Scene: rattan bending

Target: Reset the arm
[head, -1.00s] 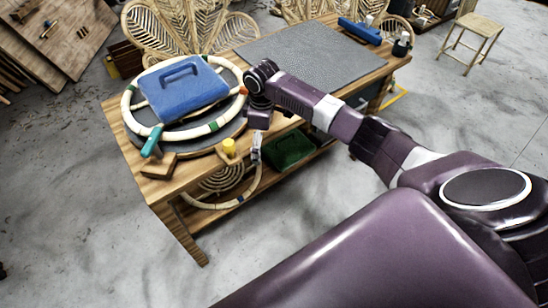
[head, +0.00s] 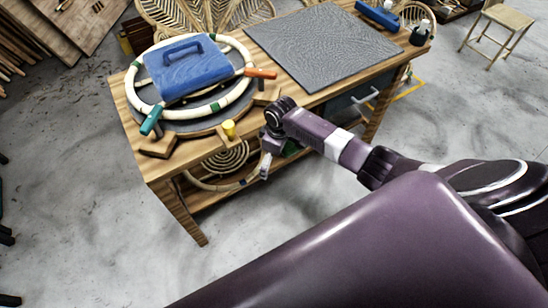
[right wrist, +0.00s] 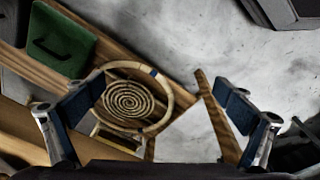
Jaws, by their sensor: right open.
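My right arm reaches in from the right in the head view. Its gripper (head: 265,166) hangs in front of the table's front edge, apart from the things on the tabletop. In the right wrist view the two blue-padded fingers of the right gripper (right wrist: 160,118) are spread wide with nothing between them. Beyond them, lower down, a round rattan piece with a spiral centre (right wrist: 128,98) shows. My left gripper is not in view.
The wooden table (head: 160,192) holds a blue case (head: 188,72) on a white ring (head: 232,95), a yellow knob (head: 229,128) and a grey mat (head: 320,45). A green case (right wrist: 62,38) is on the lower shelf. The floor in front is clear.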

